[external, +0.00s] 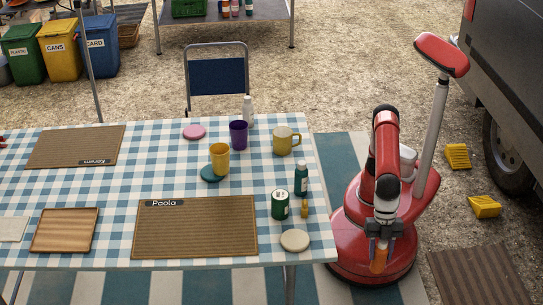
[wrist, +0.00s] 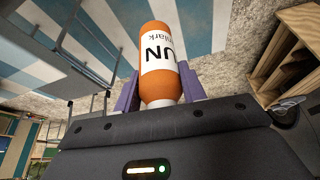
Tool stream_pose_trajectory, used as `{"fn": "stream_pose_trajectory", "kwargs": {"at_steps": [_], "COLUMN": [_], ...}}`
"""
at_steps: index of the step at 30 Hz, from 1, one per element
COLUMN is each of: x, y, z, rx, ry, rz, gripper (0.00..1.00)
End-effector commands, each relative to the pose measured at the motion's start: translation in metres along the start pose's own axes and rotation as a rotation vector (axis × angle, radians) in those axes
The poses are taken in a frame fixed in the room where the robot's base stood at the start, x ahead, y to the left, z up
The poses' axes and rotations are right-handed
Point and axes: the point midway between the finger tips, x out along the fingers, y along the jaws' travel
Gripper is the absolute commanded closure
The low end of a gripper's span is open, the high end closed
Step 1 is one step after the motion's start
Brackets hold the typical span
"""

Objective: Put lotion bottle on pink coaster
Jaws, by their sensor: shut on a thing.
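My gripper (external: 379,238) is beyond the table's right edge, in front of my red base, pointing down. It is shut on an orange bottle, apparently the lotion bottle (external: 379,262).
On the checked table (external: 165,185), a purple cup (external: 239,134), white bottle (external: 248,111) and yellow mug (external: 284,141) stand right of the coaster. A chair (external: 216,77) is behind.

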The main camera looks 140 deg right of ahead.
Motion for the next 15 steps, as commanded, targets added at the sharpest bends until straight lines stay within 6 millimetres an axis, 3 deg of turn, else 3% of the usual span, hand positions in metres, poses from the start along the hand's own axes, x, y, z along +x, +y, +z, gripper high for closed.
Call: {"fn": "stream_pose_trajectory", "kwargs": {"at_steps": [4, 8, 15], "x": [-0.038, -0.067, -0.139], "y": [0.035, 0.073, 0.149], "z": [0.003, 0.021, 0.084], "rx": [0.098, 0.195, 0.395], "ry": [0.003, 0.002, 0.003], "rz": [0.043, 0.082, 0.164], "gripper": [0.85, 0.85, 0.85]}}
